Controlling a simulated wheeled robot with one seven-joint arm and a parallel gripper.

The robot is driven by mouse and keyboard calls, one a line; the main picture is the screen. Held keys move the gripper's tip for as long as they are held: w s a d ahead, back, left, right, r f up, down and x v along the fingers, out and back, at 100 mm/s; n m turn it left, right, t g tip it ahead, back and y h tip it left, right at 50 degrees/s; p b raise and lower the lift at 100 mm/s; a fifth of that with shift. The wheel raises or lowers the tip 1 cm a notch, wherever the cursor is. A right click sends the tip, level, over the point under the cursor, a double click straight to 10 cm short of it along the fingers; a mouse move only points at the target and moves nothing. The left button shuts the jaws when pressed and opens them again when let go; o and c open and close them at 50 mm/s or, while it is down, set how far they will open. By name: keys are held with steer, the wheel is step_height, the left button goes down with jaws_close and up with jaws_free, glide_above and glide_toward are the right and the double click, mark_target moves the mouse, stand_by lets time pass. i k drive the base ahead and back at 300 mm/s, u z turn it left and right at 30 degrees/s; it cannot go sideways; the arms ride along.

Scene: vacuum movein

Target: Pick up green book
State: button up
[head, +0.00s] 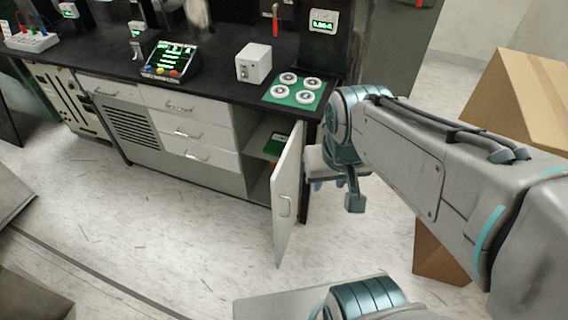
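A flat green item (275,146), which looks like the green book, lies on a shelf inside the open cabinet. It is partly hidden by the open cabinet door (287,200). My gripper (328,183) is in front of the cabinet's right end, to the right of the door and apart from the green item. It is mostly hidden by my own arm, and its fingers are too small to show whether they are open or shut.
The black countertop (215,75) holds a green board (299,103) with white discs, a white box (254,63) and a control panel (171,60). Cardboard boxes (520,95) stand at the right. The floor (150,215) before the drawers is clear.

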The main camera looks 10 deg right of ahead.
mark_target(276, 143)
steer(key=z, duration=0.05)
steer(key=k, duration=0.45)
steer(key=u, duration=1)
steer(key=i, duration=1.15)
steer(key=z, duration=0.75)
